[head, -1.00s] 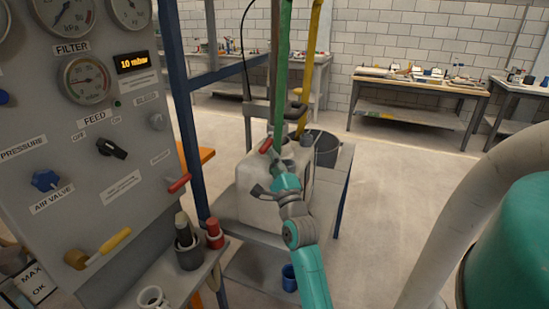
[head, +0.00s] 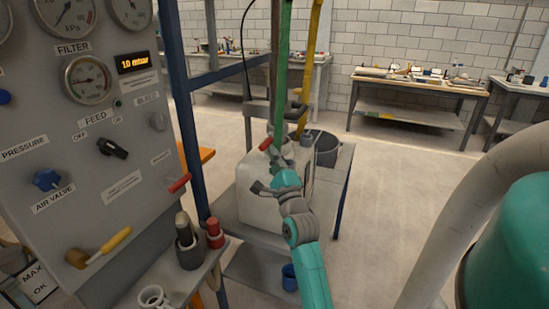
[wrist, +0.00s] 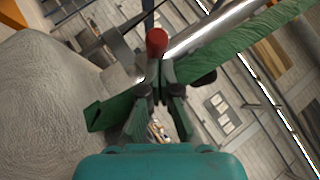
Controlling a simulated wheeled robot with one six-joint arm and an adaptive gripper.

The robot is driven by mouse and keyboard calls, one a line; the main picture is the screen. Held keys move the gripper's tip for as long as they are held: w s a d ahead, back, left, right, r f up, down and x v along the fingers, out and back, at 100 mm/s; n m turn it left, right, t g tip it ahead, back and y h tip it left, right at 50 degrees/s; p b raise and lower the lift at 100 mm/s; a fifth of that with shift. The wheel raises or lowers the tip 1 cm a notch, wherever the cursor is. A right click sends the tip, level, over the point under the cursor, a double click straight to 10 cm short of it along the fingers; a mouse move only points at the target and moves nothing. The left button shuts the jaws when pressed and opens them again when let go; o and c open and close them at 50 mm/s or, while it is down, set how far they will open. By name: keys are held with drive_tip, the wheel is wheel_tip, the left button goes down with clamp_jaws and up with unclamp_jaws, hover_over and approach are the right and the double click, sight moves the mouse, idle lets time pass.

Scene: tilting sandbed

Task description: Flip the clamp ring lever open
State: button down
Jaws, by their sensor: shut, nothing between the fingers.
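The clamp ring lever has a red grip (head: 266,143) near the top of the pale container, beside the green strip. In the wrist view its red knob (wrist: 157,41) lies straight ahead, just beyond my fingertips. My gripper (head: 277,158) is close below and right of the lever in the head view. In the wrist view my gripper (wrist: 158,72) has its tips together, with nothing between them. Whether the tips touch the lever I cannot tell. The clamp ring itself is mostly hidden behind my gripper and the green strip.
The pale container (head: 262,208) stands on a grey bench (head: 335,185). A green strip (head: 281,75) and a yellow one (head: 305,65) rise above it. A blue post (head: 183,120) and the control panel (head: 60,140) stand left. Open floor (head: 395,195) lies right.

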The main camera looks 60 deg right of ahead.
wheel_tip(320, 180, up, 6)
drive_tip(key=d+m+g, duration=0.1)
drive_tip(key=m+g, duration=0.1)
drive_tip(key=shift+w+r+m+g+y, duration=0.15)
drive_tip(key=shift+r+m+g+y, duration=0.15)
drive_tip(key=shift+m+g, duration=0.1)
idle(0.5)
